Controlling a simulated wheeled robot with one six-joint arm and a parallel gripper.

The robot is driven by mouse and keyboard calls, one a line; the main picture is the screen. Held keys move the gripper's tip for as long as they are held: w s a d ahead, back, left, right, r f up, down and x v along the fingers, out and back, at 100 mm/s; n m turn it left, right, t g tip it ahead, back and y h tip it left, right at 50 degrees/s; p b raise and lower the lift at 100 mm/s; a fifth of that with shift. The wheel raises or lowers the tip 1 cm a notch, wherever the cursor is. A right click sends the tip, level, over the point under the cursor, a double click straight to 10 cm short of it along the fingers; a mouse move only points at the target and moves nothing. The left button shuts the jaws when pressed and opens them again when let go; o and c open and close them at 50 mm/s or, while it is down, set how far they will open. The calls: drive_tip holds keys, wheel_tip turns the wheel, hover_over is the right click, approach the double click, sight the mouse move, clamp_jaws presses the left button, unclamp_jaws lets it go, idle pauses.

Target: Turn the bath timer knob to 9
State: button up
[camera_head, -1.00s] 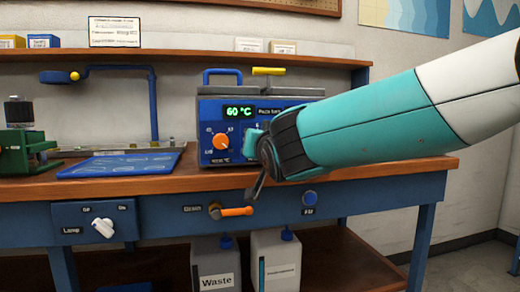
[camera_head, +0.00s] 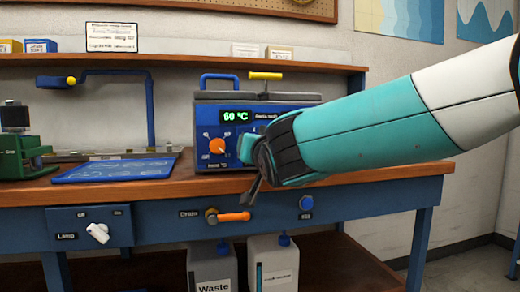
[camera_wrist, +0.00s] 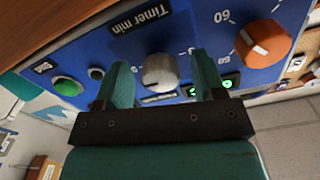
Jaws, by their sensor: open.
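The bath timer knob (camera_wrist: 160,72) is a round grey knob on a blue panel in the wrist view, beside the label "Timer min" (camera_wrist: 139,21). My gripper (camera_wrist: 163,78) is open, with one teal finger on each side of the knob. I cannot tell whether the fingers touch it. The scale marks around the knob are partly hidden and its setting is not readable. In the head view, my gripper (camera_head: 246,155) is at the front of the blue bath unit (camera_head: 207,112), and hides the timer knob there.
A green button (camera_wrist: 67,86) is left of the gripper.

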drive_tip(key=v, duration=1.7)
drive_tip(key=shift+s, duration=0.2)
drive_tip(key=shift+d+r, duration=0.1)
